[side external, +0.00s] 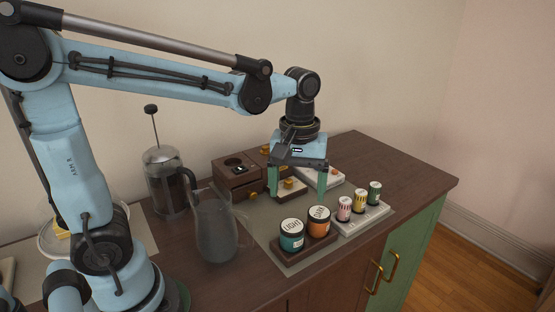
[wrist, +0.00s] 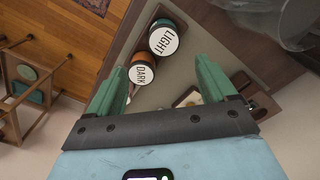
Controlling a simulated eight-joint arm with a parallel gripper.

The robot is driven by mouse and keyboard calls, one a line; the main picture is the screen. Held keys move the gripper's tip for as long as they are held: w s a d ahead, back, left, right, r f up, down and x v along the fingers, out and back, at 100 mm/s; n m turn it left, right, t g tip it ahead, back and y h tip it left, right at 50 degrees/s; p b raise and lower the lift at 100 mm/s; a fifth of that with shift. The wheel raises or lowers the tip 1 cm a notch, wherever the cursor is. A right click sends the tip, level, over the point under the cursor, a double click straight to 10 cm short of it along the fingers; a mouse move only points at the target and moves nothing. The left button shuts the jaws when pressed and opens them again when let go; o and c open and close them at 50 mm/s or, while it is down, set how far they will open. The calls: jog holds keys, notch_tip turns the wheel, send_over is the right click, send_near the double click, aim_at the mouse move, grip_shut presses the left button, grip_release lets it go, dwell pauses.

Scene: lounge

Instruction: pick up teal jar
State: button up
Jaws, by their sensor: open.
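The teal jar (side external: 291,241) has a white lid marked LIGHT and stands upright in a dark wooden tray (side external: 305,258), left of an orange jar (side external: 319,224) marked DARK. In the wrist view the teal jar (wrist: 163,40) is near the top centre, beyond the DARK jar (wrist: 143,70). My gripper (side external: 297,190) is open, with green fingers pointing down. It is above and behind the two jars and touches neither. In the wrist view nothing is between its fingers (wrist: 160,78) in contact with them.
A glass pitcher (side external: 213,228) stands close left of the teal jar, and a French press (side external: 168,182) is behind it. Several small striped or green-labelled containers (side external: 359,202) stand on a white tray to the right. A wooden drawer box (side external: 236,180) is behind. The right counter end is clear.

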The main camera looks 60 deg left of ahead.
aim_at(292, 225)
notch_tip(292, 225, down, 6)
jog(key=shift+f, duration=0.25)
jog(key=shift+s+a+f, duration=0.1)
jog(key=shift+s+f, duration=0.1)
jog(key=shift+f, duration=0.8)
jog(key=shift+s+f, duration=0.15)
jog(key=shift+f, duration=1.65)
jog(key=c, duration=1.2)
